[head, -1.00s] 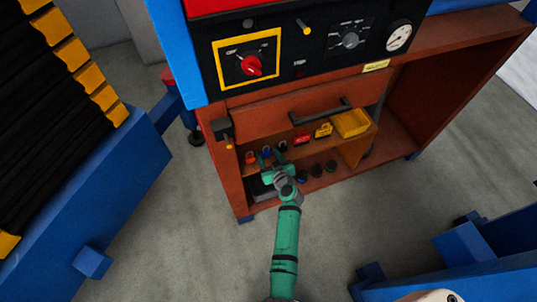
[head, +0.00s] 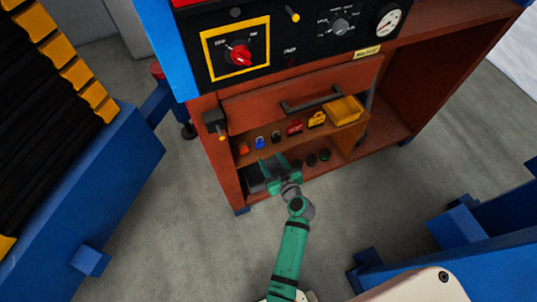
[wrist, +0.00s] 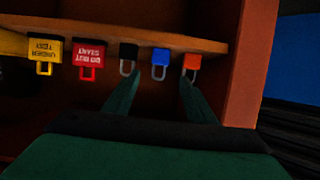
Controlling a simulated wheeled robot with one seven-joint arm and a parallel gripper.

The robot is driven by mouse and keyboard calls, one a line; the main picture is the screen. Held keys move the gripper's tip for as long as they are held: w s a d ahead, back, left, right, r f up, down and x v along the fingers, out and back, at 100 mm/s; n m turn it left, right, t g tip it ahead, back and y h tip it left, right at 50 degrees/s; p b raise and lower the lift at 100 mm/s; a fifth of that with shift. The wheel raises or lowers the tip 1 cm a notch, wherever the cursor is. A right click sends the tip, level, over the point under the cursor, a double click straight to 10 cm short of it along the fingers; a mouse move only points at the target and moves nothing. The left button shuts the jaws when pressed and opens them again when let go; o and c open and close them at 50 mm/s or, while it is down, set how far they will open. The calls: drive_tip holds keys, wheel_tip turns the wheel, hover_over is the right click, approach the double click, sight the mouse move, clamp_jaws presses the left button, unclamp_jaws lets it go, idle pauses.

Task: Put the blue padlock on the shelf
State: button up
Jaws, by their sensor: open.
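The blue padlock (head: 260,143) stands on the wooden shelf (head: 341,137) inside the red-brown cabinet, between an orange padlock (head: 243,149) and a black padlock (head: 276,137). In the wrist view, which looks upside down, the blue padlock (wrist: 160,53) has its shackle pointing down in the picture. My gripper (wrist: 160,82) is open and empty. Its fingertips are either side of the line to the blue padlock and appear short of its body. In the head view my gripper (head: 270,163) is in front of and below the padlock row.
A red tag padlock (head: 295,126), a yellow one (head: 317,118) and a yellow bin (head: 345,109) share the shelf. Several dark round items (head: 311,160) and a dark box (head: 254,180) are in the lower compartment. The drawer handle (head: 311,104) juts out above.

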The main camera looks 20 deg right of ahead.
drive_tip(key=s+a+f+m+g+h, duration=0.1)
drive_tip(key=s+a+f+m+h, duration=0.15)
drive_tip(key=s+a, duration=1.05)
drive_tip(key=s+a+r+n+t+y, duration=0.1)
drive_tip(key=s+a+r, duration=0.2)
drive_tip(key=s+r, duration=0.7)
drive_tip(key=s+a+r+n+t+y, duration=0.1)
drive_tip(key=s+a+r, duration=0.2)
drive_tip(key=s+r, duration=0.8)
drive_tip(key=shift+s+a, duration=0.35)
